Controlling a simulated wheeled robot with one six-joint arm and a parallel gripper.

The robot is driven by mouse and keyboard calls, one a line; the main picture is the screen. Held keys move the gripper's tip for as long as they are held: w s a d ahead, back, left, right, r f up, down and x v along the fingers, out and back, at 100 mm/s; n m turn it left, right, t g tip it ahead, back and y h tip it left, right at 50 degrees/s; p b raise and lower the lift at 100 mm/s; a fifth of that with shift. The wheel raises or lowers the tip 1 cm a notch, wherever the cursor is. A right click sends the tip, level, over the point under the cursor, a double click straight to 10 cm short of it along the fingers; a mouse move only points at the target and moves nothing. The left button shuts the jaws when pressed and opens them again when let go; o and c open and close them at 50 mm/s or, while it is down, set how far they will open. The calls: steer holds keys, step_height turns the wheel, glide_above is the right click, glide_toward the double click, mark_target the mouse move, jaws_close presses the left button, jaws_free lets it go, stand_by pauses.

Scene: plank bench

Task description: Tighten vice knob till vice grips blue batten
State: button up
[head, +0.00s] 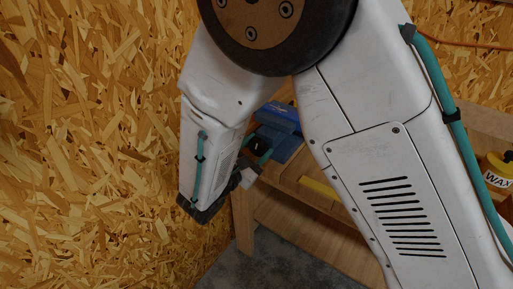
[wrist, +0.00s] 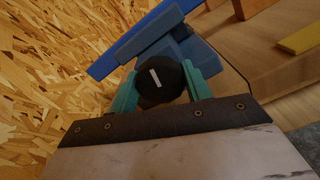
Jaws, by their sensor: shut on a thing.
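In the wrist view, the black vice knob (wrist: 160,82) with a white mark on its face sits between the teal fingers of my gripper (wrist: 162,88). The fingers are shut on the knob from both sides. Behind it is the blue vice (wrist: 178,48). A bright blue batten (wrist: 130,42) runs diagonally at the vice; whether the jaws touch it is hidden. In the head view, my arm covers much of the scene. The blue vice (head: 278,142) shows between my arm links at the bench end, and my gripper (head: 254,162) is partly visible beside it.
The plank bench (head: 300,188) extends to the right, with a yellow piece (head: 320,190) on it. A chipboard wall (head: 90,150) is close on the left.

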steer(key=o, duration=1)
steer(key=shift+c, duration=0.2)
steer(key=v, duration=0.7)
steer(key=shift+s+a, duration=0.25)
steer(key=shift+s, duration=0.1)
